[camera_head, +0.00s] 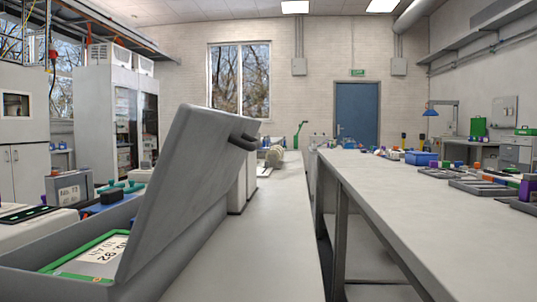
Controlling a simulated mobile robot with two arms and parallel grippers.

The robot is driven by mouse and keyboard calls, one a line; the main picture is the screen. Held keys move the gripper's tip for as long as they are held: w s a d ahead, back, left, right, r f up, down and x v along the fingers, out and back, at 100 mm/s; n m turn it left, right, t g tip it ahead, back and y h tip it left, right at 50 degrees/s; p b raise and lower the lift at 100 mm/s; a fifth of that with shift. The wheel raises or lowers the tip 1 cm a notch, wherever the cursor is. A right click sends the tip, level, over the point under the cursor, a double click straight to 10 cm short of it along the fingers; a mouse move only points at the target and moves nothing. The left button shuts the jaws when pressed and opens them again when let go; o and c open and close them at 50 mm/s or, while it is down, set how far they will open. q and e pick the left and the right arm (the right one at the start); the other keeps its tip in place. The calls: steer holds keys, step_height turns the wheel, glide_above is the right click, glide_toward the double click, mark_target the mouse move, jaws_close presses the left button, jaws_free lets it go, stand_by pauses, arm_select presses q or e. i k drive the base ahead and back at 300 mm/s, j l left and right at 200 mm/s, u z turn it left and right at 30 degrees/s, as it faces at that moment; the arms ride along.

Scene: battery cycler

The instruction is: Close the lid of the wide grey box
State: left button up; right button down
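The wide grey box (169,265) stands at the lower left, close to the camera and cut off by the frame's lower edge. Its grey lid (190,170) is open, tilted up and leaning to the right. A dark bar-like part (243,141) shows at the lid's upper right edge; I cannot tell exactly what it is. Inside the box is a green-framed item (70,268) with a white printed label (105,250). Neither of my grippers is in view.
A long pale workbench (400,195) with trays and small items runs along the right. A gap separates it from the pale surface (265,245) beside the box, which is mostly clear. A grey device (70,190) and blue and green items stand behind the box at left.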

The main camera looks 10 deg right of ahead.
mark_target(203, 153)
steer(key=k+j, duration=0.1)
steer(key=k, duration=0.3)
steer(key=k+j, duration=0.1)
steer(key=k, duration=0.35)
